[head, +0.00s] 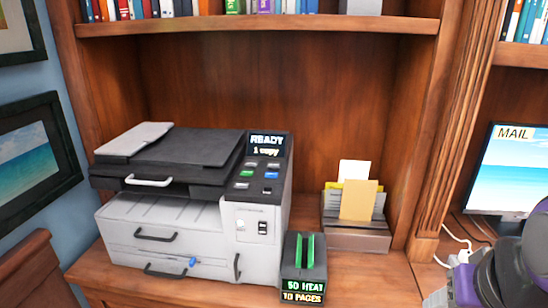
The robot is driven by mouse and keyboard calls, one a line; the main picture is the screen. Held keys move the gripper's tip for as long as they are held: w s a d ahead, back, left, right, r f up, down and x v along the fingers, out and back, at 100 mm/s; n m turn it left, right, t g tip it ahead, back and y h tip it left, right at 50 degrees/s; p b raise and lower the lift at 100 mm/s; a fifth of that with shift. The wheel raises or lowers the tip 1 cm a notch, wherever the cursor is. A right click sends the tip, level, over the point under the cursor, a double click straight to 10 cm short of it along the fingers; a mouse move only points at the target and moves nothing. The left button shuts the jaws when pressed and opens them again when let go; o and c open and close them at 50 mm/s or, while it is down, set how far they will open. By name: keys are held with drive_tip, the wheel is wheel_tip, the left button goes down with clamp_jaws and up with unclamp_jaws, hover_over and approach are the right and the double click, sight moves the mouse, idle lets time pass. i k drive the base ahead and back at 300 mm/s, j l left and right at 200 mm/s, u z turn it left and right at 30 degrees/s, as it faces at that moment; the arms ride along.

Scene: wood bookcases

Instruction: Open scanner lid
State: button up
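The scanner is the top part of a grey and black printer (160,225) on the wooden bookcase counter at the left. Its dark lid (190,148) lies flat and looks shut, with a white handle (148,181) on its front edge. A light grey tray (135,138) sits on the left of the lid. The control panel (262,165) on the right has a screen reading "READY 1 copy". Purple and dark parts at the lower right edge look like my arm. My gripper's fingers do not show.
A small black device (303,270) with a green slot stands at the printer's front right. A holder with papers (357,235) is farther right. A book shelf (260,25) runs above the printer. A monitor reading "MAIL" (515,175) stands beyond the bookcase's right upright.

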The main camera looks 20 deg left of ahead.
sight(194, 156)
drive_tip(key=u, duration=1.35)
